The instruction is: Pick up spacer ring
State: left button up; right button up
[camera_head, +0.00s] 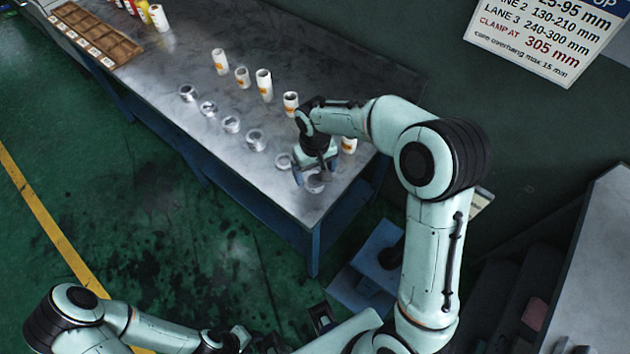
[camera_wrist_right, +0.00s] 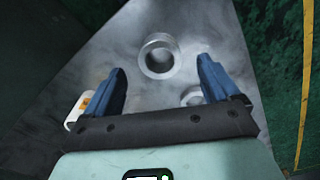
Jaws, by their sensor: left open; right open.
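A metal spacer ring (camera_head: 316,186) lies near the near-right end of the grey table, at the end of a row of similar rings (camera_head: 230,124). In the right wrist view, the ring (camera_wrist_right: 158,41) lies flat beyond and between my right fingertips, apart from both. My right gripper (camera_head: 316,174) is open and empty above the table, over this ring. Another ring (camera_wrist_right: 190,97) shows beside one finger, partly hidden by it. My left gripper (camera_head: 322,318) is open, low at the bottom of the head view, away from the table and only partly visible.
Several white rolls with orange labels (camera_head: 264,85) stand behind the ring row; one (camera_wrist_right: 80,108) is near my right gripper's left finger. A brown compartment tray (camera_head: 95,35) and bottles (camera_head: 143,10) are at the far left. The table's front edge is close to the ring.

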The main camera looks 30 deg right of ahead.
aim_at(315, 176)
jog(key=shift+f, duration=1.55)
jog(key=c, duration=1.2)
jog(key=shift+r, duration=0.15)
